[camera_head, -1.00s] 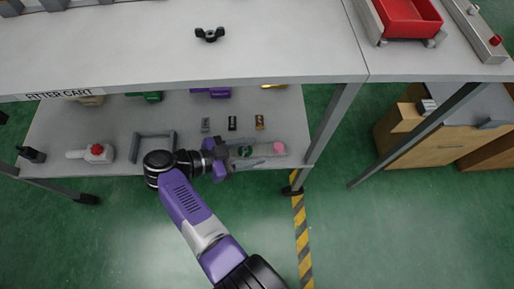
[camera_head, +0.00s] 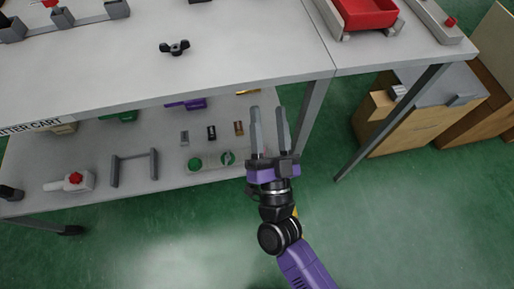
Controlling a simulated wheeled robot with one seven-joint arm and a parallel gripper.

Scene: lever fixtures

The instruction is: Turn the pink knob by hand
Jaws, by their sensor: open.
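A pale fixture strip (camera_head: 211,162) lies near the front of the cart's lower shelf. It carries a green knob (camera_head: 195,164) at its left and a green round part (camera_head: 228,158) further right. I cannot make out the pink knob now; the right end of the strip is behind my gripper. My gripper (camera_head: 268,112) is open and empty. Its two grey fingers point up the picture, across the right end of the lower shelf. I see no contact with the fixture.
The cart's upper shelf (camera_head: 100,62) overhangs the lower one, with a black wing knob (camera_head: 174,47) on top. A cart leg (camera_head: 311,118) stands just right of my fingers. A grey handle (camera_head: 134,168) and a red-knobbed valve (camera_head: 74,181) sit to the left.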

